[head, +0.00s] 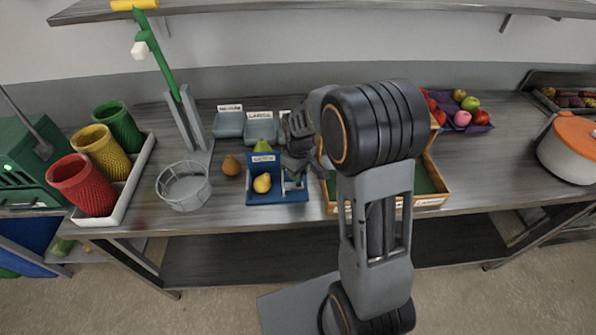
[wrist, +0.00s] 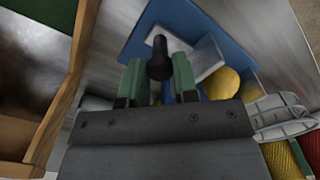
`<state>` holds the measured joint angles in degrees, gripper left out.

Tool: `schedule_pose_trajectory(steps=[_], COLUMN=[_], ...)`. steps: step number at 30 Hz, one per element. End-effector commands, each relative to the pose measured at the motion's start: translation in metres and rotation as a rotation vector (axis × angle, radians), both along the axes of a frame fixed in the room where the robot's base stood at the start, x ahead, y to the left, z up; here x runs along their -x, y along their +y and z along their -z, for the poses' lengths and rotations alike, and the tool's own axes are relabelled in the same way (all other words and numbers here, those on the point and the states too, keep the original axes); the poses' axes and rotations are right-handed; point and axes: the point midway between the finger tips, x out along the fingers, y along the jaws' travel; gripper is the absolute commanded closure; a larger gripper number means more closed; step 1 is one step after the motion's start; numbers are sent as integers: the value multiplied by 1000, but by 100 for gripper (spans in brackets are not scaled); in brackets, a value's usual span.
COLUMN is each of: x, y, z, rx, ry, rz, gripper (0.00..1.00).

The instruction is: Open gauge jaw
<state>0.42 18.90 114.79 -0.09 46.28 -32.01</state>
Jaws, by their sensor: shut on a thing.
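The blue gauge (head: 277,198) stands at the front middle of the grey worktop, with a small label on its back wall. A yellow fruit (head: 262,183) sits in it. In the wrist view the blue gauge (wrist: 140,42) carries a pale grey jaw plate (wrist: 208,54) with an upright black knob (wrist: 159,50). The yellow fruit (wrist: 222,84) is beside the plate; I cannot tell whether they touch. My gripper (wrist: 159,68) is shut on the black knob, a green-padded finger on each side. In the head view, my gripper (head: 296,178) is at the gauge's right side and partly hides it.
A wooden tray with a green floor (head: 432,182) stands close to the right, partly behind my arm. Grey bins (head: 229,124) are behind the gauge. A brown pear (head: 231,166) and a wire basket (head: 184,186) are to its left. A green pear (head: 262,146) is behind it.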

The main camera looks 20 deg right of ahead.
Motion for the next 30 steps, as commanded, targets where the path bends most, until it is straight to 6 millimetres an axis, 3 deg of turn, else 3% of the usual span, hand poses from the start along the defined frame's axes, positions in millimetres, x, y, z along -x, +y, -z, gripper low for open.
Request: schedule_pose_trajectory(steps=[2, 3, 10, 20, 23, 30], x=[0, 0, 0, -1, -1, -1], y=[1, 1, 0, 0, 0, 0], z=[0, 0, 0, -4, -15, -62], rx=[0, 0, -1, -1, -1, -1], ry=[0, 0, 1, -2, -4, -5], rz=[-3, -3, 0, 2, 1, 1], gripper=[100, 71, 49, 47, 47, 47])
